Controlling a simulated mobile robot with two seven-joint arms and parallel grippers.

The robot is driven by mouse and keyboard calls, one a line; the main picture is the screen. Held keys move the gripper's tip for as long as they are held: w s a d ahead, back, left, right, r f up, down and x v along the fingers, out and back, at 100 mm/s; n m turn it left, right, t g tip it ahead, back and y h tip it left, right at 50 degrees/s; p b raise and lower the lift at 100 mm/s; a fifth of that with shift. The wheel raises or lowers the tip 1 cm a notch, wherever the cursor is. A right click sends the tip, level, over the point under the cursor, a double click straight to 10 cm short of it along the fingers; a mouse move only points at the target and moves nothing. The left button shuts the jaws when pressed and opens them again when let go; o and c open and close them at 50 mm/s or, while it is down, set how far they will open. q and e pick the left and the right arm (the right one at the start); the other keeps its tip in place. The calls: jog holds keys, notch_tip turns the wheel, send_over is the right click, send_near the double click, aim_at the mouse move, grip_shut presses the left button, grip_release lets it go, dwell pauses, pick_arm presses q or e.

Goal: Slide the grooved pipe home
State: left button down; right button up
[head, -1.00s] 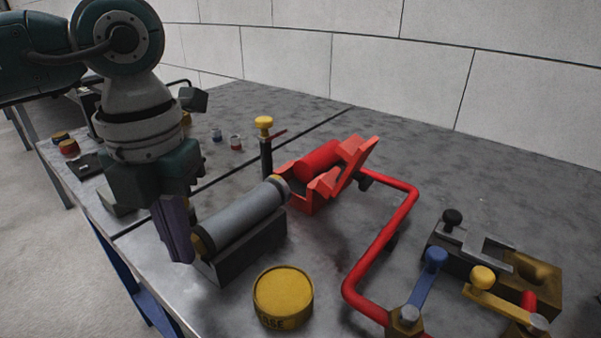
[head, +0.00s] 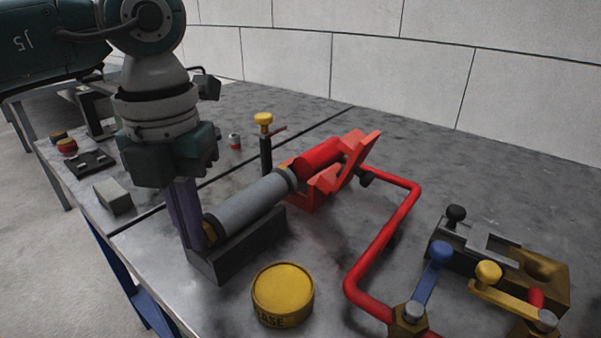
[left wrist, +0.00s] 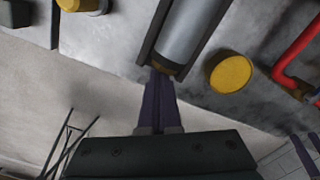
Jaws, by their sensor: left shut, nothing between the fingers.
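The grey pipe (head: 250,204) lies in a dark trough-shaped cradle (head: 250,247), with a yellow band near its near-left end. Its far end is at the red stub (head: 318,157) in the open red housing (head: 303,195); I cannot tell whether they touch. My left gripper (head: 194,242) is shut and empty, its purple fingers pointing down at the pipe's near end. In the left wrist view the fingertips (left wrist: 160,76) are right at the end of the pipe (left wrist: 188,35); contact is not clear.
A yellow tin (head: 283,294) stands close in front of the cradle. A yellow-topped post (head: 264,140) stands behind the pipe. A red bent pipe (head: 385,240) runs right of the housing, with blue-handled (head: 432,275) and yellow-handled (head: 510,300) valves. A grey block (head: 113,196) lies at left.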

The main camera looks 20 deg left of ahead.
pick_arm(q)
jog(key=shift+s+a+p, duration=0.15)
jog(key=shift+s+p, duration=0.1)
jog(key=shift+p, duration=0.05)
pick_arm(e)
jog(key=shift+r, duration=0.3)
pick_arm(q)
jog(key=shift+a, duration=0.15)
pick_arm(e)
jog(key=shift+f, duration=0.1)
pick_arm(q)
jog(key=shift+w+a, duration=0.25)
jog(key=shift+a, duration=0.15)
pick_arm(e)
jog(key=shift+f, duration=0.15)
pick_arm(q)
jog(key=shift+w+d+f+b, duration=0.1)
jog(key=shift+w+b, duration=0.15)
jog(key=shift+b, duration=0.3)
pick_arm(e)
jog(key=shift+f, duration=0.2)
pick_arm(q)
jog(key=shift+s+p, duration=0.2)
jog(key=shift+p, duration=0.1)
pick_arm(e)
jog(key=shift+r, duration=0.2)
